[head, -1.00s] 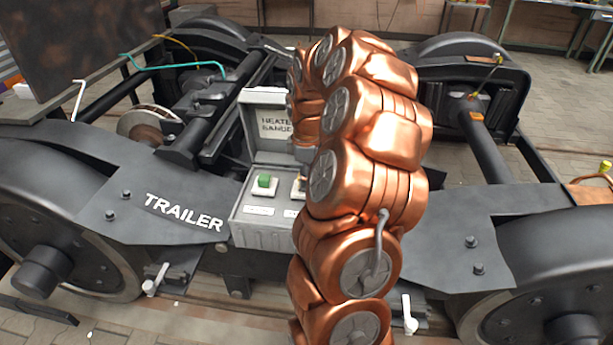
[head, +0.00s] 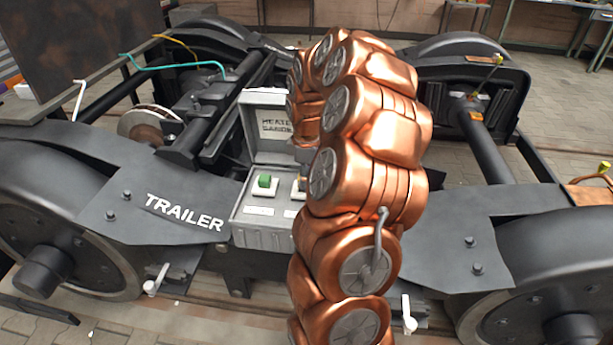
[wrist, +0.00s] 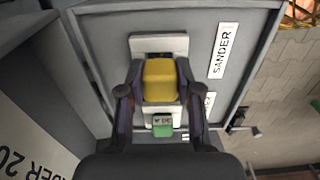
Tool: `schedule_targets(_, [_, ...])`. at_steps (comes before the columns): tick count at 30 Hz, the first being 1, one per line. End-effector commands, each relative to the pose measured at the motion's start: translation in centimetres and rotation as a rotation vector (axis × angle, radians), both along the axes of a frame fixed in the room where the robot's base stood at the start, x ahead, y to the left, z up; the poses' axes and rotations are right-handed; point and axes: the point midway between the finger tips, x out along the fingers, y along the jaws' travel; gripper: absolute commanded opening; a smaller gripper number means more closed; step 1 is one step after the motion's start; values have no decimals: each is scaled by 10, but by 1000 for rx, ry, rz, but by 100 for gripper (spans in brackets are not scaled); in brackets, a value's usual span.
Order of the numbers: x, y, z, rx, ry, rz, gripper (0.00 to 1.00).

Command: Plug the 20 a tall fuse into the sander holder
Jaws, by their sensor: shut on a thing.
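In the wrist view, my gripper (wrist: 160,84) is shut on a yellow block-shaped fuse (wrist: 160,80). The fuse is over the white sander holder (wrist: 158,44), beside the SANDER label (wrist: 222,50). A dark strip of the holder shows beyond the fuse. I cannot tell whether the fuse is in the holder or just above it. In the head view, my arm hides most of the gripper and the sander holder.
The grey fuse box (head: 262,232) has its lid (head: 265,110) open. A green fuse (head: 264,181) sits in the neighbouring holder; it also shows in the wrist view (wrist: 162,126). Black bogie frame parts marked TRAILER (head: 185,212) flank the box.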

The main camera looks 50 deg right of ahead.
Motion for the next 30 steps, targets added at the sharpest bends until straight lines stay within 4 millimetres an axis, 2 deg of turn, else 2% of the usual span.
schedule_targets(29, [0,0,-10,-1,-1,0,0])
schedule_targets(30, [0,0,-10,-1,-1,0,36])
